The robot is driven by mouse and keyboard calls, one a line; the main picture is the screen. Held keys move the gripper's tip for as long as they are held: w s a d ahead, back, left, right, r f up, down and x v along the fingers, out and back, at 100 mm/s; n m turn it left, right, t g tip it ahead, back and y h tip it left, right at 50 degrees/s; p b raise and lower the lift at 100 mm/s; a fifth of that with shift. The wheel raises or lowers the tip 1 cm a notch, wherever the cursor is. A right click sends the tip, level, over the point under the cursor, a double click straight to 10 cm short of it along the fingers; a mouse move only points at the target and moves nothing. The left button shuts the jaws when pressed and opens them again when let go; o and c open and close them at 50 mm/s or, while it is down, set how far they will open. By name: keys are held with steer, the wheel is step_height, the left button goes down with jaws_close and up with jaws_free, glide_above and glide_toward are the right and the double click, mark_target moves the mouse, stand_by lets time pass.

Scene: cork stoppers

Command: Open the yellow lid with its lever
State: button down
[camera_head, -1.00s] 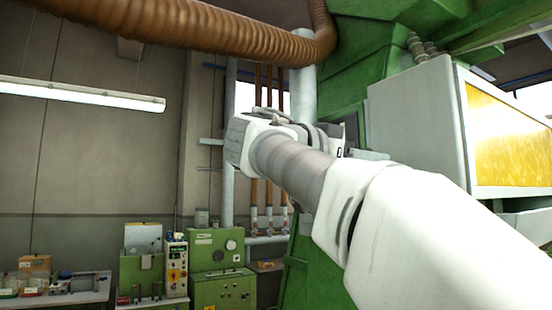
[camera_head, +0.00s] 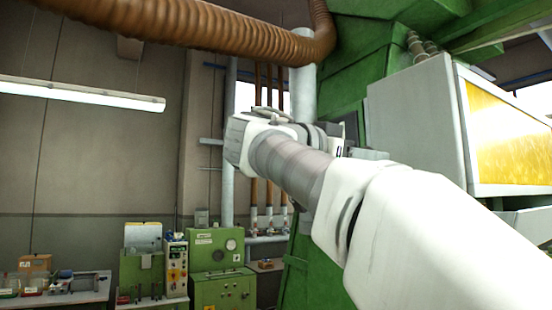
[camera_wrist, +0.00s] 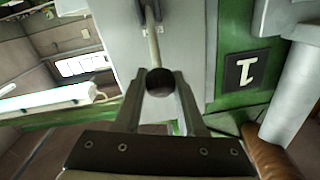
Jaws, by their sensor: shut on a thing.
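In the wrist view my gripper (camera_wrist: 159,76) is shut on the round black knob (camera_wrist: 160,83) at the end of the lever. The lever's thin pale rod (camera_wrist: 153,42) runs up from the knob to a dark bracket (camera_wrist: 149,10) on a grey panel. In the head view my own arm hides the gripper and lever. A glossy yellow panel (camera_head: 510,135) is set in a white housing at the right. I cannot tell whether it is the yellow lid, and I see no open gap at it.
A large green machine (camera_head: 355,60) stands behind my arm. A brown ribbed duct (camera_head: 180,22) crosses above. Green cabinets (camera_head: 222,290) and a bench (camera_head: 75,293) with small items stand at lower left. In the wrist view a grey pipe (camera_wrist: 295,95) runs close at right.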

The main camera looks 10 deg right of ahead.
step_height(320, 180, down, 15)
steer(key=n+t+h+b, duration=0.1)
steer(key=t+h+b, duration=0.3)
steer(key=b, duration=3.4)
steer(key=shift+f+h, duration=0.2)
steer(key=shift+h, duration=2)
steer(key=c, duration=0.6)
jaws_free()
steer(key=shift+d, duration=0.1)
steer(key=shift+o, duration=0.4)
